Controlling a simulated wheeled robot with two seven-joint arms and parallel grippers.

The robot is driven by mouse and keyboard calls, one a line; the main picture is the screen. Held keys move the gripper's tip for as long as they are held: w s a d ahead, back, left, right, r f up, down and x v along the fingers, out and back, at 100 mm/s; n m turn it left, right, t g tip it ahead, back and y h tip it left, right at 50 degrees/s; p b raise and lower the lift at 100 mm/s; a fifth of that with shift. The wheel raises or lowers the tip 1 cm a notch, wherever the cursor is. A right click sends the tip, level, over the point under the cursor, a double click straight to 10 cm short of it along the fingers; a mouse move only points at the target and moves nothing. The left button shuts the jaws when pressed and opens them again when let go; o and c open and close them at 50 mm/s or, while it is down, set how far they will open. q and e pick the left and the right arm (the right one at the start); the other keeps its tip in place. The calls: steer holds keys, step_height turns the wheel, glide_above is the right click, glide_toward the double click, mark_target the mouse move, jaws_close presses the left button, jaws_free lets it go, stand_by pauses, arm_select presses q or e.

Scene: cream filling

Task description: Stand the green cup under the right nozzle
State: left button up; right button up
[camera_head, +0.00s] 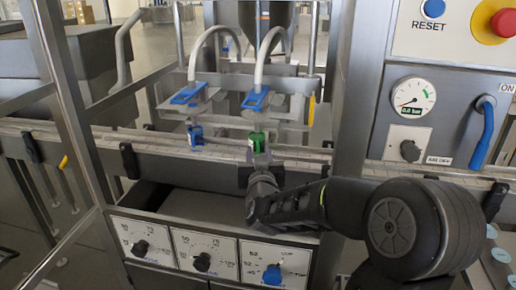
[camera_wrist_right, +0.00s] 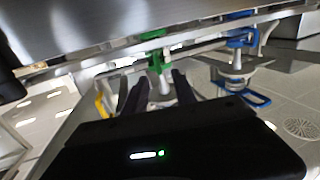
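The green cup (camera_head: 257,141) is upright on the conveyor line, below the right nozzle with its blue clamp (camera_head: 255,101) and curved hose. It also shows in the right wrist view (camera_wrist_right: 157,62), where the picture looks upside down. My right gripper (camera_head: 259,165) is at the near side of the green cup, very close to it. In the wrist view its two dark fingers (camera_wrist_right: 158,79) are apart, with the cup between or just beyond the tips; contact cannot be made out. My left gripper is not in view.
A blue cup (camera_head: 195,135) stands left of the green one, below the left nozzle's blue clamp (camera_head: 188,95). A metal rail (camera_head: 215,165) runs along the line's front. A dial panel (camera_head: 205,255) sits below, and a steel post (camera_head: 352,100) rises at the right.

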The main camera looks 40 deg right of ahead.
steer(key=v, duration=0.3)
stand_by(0.6)
